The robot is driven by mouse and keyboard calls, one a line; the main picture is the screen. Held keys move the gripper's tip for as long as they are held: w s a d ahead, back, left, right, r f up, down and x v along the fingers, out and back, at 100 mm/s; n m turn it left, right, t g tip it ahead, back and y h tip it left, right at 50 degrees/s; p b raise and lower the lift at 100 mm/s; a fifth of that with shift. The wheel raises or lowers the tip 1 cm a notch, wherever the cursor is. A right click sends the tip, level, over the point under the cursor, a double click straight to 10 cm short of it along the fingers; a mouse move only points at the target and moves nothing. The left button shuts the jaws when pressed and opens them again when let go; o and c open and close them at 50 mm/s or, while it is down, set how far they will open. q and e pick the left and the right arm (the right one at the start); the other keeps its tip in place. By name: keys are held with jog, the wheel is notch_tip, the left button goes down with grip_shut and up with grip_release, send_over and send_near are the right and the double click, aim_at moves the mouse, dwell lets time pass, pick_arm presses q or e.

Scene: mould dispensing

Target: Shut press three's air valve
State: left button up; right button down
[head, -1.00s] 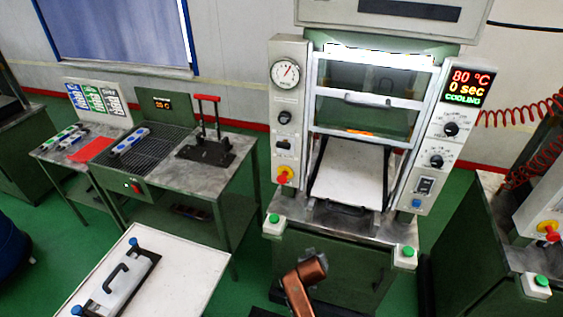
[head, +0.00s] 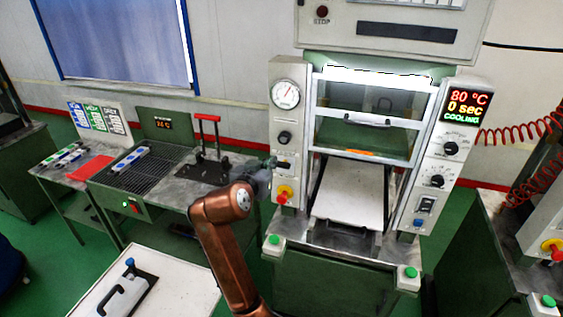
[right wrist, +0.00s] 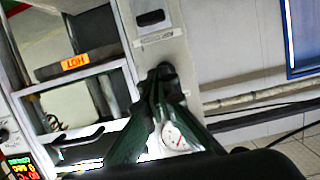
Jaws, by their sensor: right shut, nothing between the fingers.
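The middle press has a grey left panel (head: 276,115) with a gauge (head: 286,94), a black knob (head: 284,137), a small dark control (head: 283,164) and a red knob on a yellow base (head: 284,193). No press number is readable, and I cannot tell which control is the air valve. My right gripper (head: 273,163) is shut and empty, its tips close to the dark control's left side. In the right wrist view its fingertips (right wrist: 163,72) point at the panel (right wrist: 152,45), above the gauge (right wrist: 174,135). Contact is unclear. My left gripper is out of view.
The press display (head: 467,105) reads 80 °C, 0 sec, COOLING. A workbench (head: 190,205) with a grille and a red-handled stand (head: 207,140) is at left. A white-topped table (head: 195,282) stands in front. Another press (head: 535,245) is at right.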

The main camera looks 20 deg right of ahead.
jog(key=shift+d, duration=0.1)
jog(key=p, duration=0.1)
send_over(284, 164)
jog(key=s+a, duration=0.1)
jog(key=s, duration=0.1)
jog(key=shift+w+a+f, duration=0.1)
jog(key=shift+f, duration=0.5)
jog(key=shift+w+a+f, duration=0.1)
jog(key=shift+f, duration=0.45)
notch_tip(284, 164, down, 3)
jog(key=shift+w+r, duration=0.1)
jog(key=shift+w, duration=0.05)
jog(key=shift+f, duration=0.75)
